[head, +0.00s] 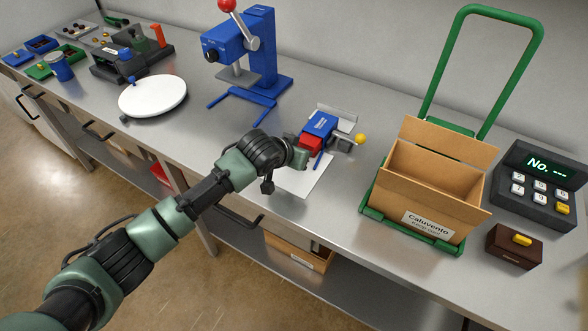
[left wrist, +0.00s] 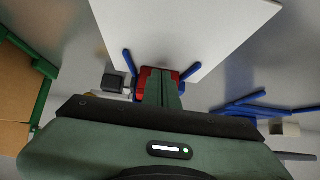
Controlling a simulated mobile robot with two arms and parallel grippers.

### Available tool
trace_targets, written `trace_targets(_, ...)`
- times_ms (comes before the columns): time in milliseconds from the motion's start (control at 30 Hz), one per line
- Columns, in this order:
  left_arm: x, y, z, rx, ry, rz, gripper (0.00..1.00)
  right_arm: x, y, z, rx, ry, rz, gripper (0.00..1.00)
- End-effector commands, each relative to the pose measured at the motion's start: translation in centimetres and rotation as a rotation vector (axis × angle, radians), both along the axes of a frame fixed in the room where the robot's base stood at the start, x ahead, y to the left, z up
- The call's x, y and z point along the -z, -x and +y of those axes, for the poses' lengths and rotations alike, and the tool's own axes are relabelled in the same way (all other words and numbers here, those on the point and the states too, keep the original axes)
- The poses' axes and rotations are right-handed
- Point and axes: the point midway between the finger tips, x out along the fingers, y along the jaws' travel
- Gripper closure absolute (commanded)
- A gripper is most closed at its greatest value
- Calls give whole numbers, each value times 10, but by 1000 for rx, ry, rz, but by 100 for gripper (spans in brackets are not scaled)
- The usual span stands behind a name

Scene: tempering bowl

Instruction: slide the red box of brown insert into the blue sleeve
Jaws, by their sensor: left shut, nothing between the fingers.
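The blue sleeve (head: 320,124) lies in a small grey fixture on the steel bench. The red box (head: 312,142) sits at the sleeve's near end, in line with it; how far it is inside I cannot tell. My left gripper (head: 304,157) is shut and empty, close to the red box's near end. In the left wrist view its green fingers (left wrist: 160,88) are together in front of the red box (left wrist: 148,73), covering much of it; contact is unclear. The brown insert is not visible. My right gripper is not in view.
A white sheet (head: 308,181) lies before the fixture, with blue guide prongs (left wrist: 130,62) beside the box. A yellow knob (head: 360,139) is right of the fixture. A cardboard carton (head: 425,180) on a green trolley stands right; a blue press (head: 262,45) stands behind left.

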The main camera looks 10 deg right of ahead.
Motion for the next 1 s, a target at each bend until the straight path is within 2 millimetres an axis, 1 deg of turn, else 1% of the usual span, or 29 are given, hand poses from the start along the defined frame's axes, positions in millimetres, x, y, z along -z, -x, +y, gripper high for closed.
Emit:
trace_targets(33, 1, -3, -3, 1, 1, 0, 100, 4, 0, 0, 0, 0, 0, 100)
trace_targets(567, 2, -29, -21, 0, 1, -1, 100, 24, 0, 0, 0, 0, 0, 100)
trace_targets(733, -4, -25, -18, 1, 1, 0, 100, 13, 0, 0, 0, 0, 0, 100)
trace_targets(1000, -14, -9, -7, 1, 0, 1, 100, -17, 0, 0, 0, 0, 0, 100)
